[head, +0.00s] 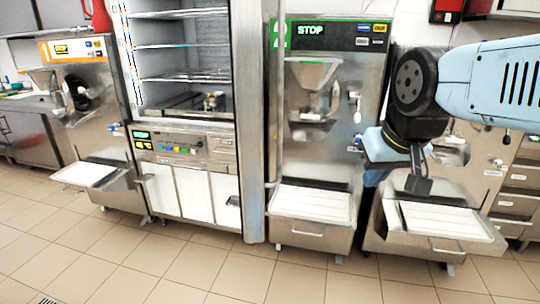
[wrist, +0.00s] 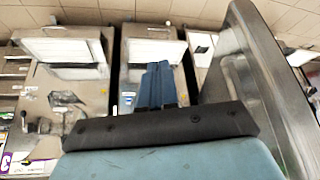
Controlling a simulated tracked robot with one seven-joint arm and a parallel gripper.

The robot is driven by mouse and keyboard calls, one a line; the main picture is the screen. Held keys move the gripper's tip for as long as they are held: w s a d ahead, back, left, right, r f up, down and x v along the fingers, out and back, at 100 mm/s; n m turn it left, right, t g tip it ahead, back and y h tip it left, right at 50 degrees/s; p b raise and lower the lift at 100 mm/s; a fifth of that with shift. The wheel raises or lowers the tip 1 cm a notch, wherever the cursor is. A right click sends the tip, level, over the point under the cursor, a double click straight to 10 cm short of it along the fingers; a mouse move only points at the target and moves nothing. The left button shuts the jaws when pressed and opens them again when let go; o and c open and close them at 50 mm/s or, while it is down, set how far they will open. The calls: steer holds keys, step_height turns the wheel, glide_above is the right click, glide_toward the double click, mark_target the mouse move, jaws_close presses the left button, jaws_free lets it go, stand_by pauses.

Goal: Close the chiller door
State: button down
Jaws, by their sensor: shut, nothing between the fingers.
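The chiller (head: 185,60) stands left of centre in the head view, its inside with wire shelves exposed. Its door (head: 251,130) stands open, swung out towards me and seen nearly edge-on at the chiller's right side. In the wrist view a tall metal panel, apparently this door (wrist: 262,75), rises on the right. My gripper (head: 418,186) is shut and empty, pointing down well to the right of the door in the head view. Its fingers (wrist: 160,84) are together in the wrist view, apart from the panel.
A batch freezer (head: 330,120) with a STOP display stands right of the door, its white-topped tray (head: 312,200) jutting forward. Another tray (head: 450,222) lies below my gripper. A freezer (head: 85,110) stands at left. The tiled floor (head: 190,275) in front is clear.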

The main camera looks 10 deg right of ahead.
steer(key=w+a+g+y, duration=0.4)
steer(key=w+y, duration=0.1)
steer(key=w, duration=0.7)
steer(key=g+y, duration=0.2)
steer(key=y, duration=0.2)
glide_toward(279, 155)
steer(key=w+d+f, duration=0.3)
steer(key=w, duration=0.1)
steer(key=x, duration=0.3)
steer(key=a+r+x, duration=0.1)
steer(key=x, duration=0.7)
steer(key=shift+w+a+r, duration=0.2)
steer(key=shift+w+a, duration=0.05)
steer(key=shift+a, duration=0.9)
steer(key=shift+a, duration=0.1)
